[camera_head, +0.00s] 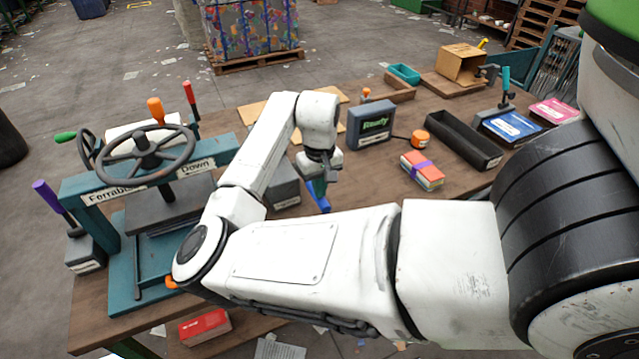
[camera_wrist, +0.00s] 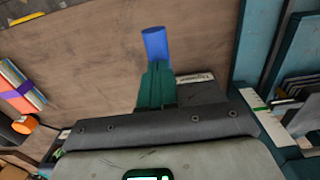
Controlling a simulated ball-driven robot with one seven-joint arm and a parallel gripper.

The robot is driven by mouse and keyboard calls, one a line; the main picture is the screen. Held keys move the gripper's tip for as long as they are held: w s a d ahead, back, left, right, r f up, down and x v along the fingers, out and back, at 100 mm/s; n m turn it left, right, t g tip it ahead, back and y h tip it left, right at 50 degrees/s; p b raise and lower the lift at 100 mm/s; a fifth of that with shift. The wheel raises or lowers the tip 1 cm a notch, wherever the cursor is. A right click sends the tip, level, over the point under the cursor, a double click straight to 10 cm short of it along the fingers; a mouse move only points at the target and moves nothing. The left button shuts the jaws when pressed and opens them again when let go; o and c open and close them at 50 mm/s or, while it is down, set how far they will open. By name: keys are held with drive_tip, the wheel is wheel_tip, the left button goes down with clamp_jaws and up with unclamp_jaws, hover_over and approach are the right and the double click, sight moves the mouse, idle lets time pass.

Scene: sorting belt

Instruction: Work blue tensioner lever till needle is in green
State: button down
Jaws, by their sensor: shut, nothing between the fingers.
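The blue tensioner lever (camera_head: 323,205) shows as a short blue handle just below my gripper in the head view, beside a grey box (camera_head: 284,186) with a white label. In the wrist view the blue lever (camera_wrist: 155,43) sticks out past my fingertips, over the wooden bench. My gripper (camera_head: 319,187) has dark green fingers, and they are closed together. In the wrist view my gripper (camera_wrist: 157,68) overlaps the lower end of the lever, but I cannot tell whether they touch.
A teal press (camera_head: 85,195) with a black handwheel (camera_head: 150,155) stands left of my arm. A dark box reading "Ready" (camera_head: 370,124), an orange button (camera_head: 420,138), a banded card stack (camera_head: 422,170) and a black tray (camera_head: 463,138) lie to the right. Some bare bench separates them.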

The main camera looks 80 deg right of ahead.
drive_tip(key=shift+f+b, duration=0.75)
drive_tip(key=shift+f, duration=1)
wheel_tip(320, 180, up, 9)
drive_tip(key=p, duration=0.8)
drive_tip(key=shift+f+p, duration=0.1)
drive_tip(key=shift+p, duration=0.3)
drive_tip(key=shift+r+p, duration=0.3)
drive_tip(key=shift+r, duration=2.25)
